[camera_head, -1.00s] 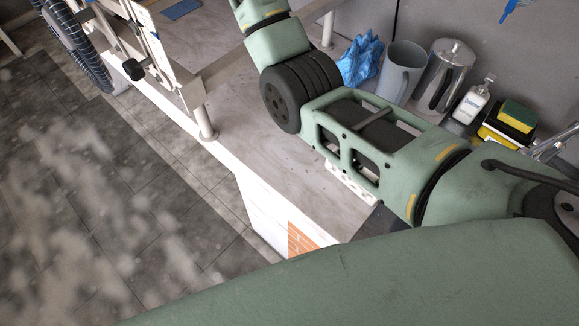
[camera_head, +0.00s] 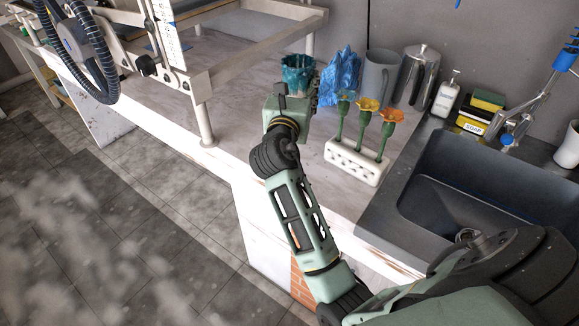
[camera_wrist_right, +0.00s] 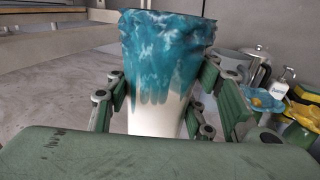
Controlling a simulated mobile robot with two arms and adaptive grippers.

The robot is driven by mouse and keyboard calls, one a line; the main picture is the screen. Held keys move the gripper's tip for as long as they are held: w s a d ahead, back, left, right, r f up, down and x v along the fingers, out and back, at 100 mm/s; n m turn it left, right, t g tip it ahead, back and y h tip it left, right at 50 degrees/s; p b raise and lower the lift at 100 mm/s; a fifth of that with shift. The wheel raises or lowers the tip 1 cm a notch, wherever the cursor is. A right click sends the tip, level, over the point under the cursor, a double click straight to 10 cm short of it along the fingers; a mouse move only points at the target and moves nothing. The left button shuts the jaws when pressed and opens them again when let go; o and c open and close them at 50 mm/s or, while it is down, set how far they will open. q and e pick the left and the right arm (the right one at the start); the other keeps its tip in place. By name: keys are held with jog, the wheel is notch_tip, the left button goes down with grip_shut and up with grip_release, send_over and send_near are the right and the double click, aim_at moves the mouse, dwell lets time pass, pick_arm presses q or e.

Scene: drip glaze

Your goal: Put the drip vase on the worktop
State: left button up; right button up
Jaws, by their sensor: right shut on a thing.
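The drip vase (camera_head: 297,72) is teal with glaze dripping down over a white lower body. In the right wrist view the vase (camera_wrist_right: 160,50) stands upright between the fingers of my right gripper (camera_wrist_right: 165,92), which is shut on it. In the head view my right gripper (camera_head: 293,92) is at the near side of the vase, over the pale worktop (camera_head: 235,100). The gripper hides the vase's base, so I cannot tell whether it touches the worktop. My left gripper is not in view.
Right of the vase are blue gloves (camera_head: 340,78), a grey pitcher (camera_head: 380,76), a metal jug (camera_head: 418,78) and a white holder (camera_head: 355,163) with flower-like tools. A dark sink (camera_head: 470,195) is at right. A metal frame (camera_head: 205,120) stands left. Worktop between is clear.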

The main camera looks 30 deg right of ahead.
notch_tip(320, 180, down, 5)
jog(key=shift+s+f+b, duration=0.1)
jog(key=shift+f+b, duration=0.05)
jog(key=shift+b, duration=0.25)
jog(key=shift+f, duration=0.25)
notch_tip(320, 180, down, 4)
jog(key=shift+r+b, duration=0.1)
jog(key=shift+b, duration=0.45)
jog(key=shift+f, duration=0.55)
jog(key=shift+f, duration=0.1)
jog(key=o, duration=1.5)
